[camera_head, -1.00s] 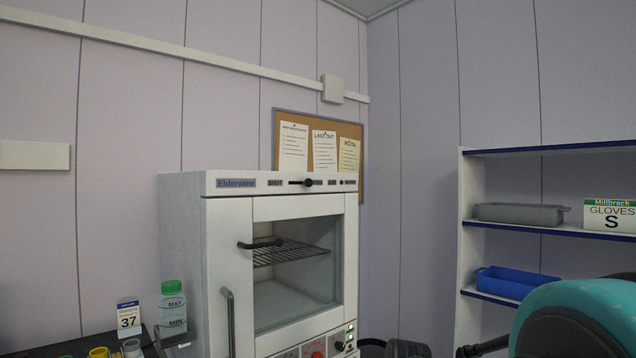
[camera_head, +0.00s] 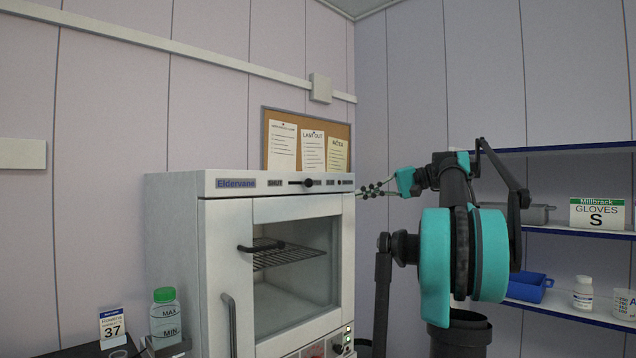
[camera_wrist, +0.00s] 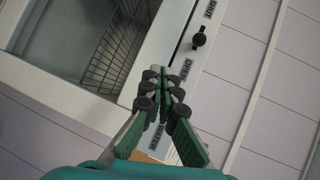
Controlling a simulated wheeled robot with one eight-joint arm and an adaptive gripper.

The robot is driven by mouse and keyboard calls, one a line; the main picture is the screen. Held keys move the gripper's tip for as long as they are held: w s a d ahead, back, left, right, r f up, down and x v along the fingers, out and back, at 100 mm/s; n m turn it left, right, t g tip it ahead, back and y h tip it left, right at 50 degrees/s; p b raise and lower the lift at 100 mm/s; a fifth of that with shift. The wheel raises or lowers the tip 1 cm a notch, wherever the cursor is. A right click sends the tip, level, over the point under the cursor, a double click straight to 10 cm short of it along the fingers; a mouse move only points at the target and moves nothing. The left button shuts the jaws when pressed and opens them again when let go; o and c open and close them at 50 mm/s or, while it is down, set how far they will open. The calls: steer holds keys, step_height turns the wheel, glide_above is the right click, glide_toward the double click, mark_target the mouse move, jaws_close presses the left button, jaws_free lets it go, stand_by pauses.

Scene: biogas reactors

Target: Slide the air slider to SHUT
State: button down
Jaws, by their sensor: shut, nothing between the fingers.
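The air slider's black knob (camera_head: 308,183) sits on the top front panel of the white Eldervane cabinet (camera_head: 178,240). It stands toward the OPEN end of its slot, away from the SHUT label (camera_head: 275,183). In the wrist view the knob (camera_wrist: 198,39) shows beyond and to the right of my fingertips, between the SHUT and OPEN lettering. My gripper (camera_head: 366,191) is shut and empty, just right of the cabinet's upper right corner. In the wrist view its fingers (camera_wrist: 158,76) come together near the OPEN word, apart from the knob.
The cabinet's glass door shows a wire rack (camera_head: 285,255) inside; a black handle (camera_head: 262,247) sticks out in front. A cork board (camera_head: 305,118) hangs behind. Shelves with a gloves box (camera_head: 597,214) and a blue tray (camera_head: 528,288) stand right. A green-capped bottle (camera_head: 165,318) stands lower left.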

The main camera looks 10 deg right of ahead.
mark_target(309, 183)
step_height(309, 183, up, 6)
steer(key=d+y, duration=0.1)
steer(key=shift+d, duration=0.35)
steer(key=shift+a+f, duration=0.1)
steer(key=s+x, duration=0.2)
steer(key=x, duration=1)
steer(key=shift+a, duration=0.75)
steer(key=shift+s+f, duration=0.1)
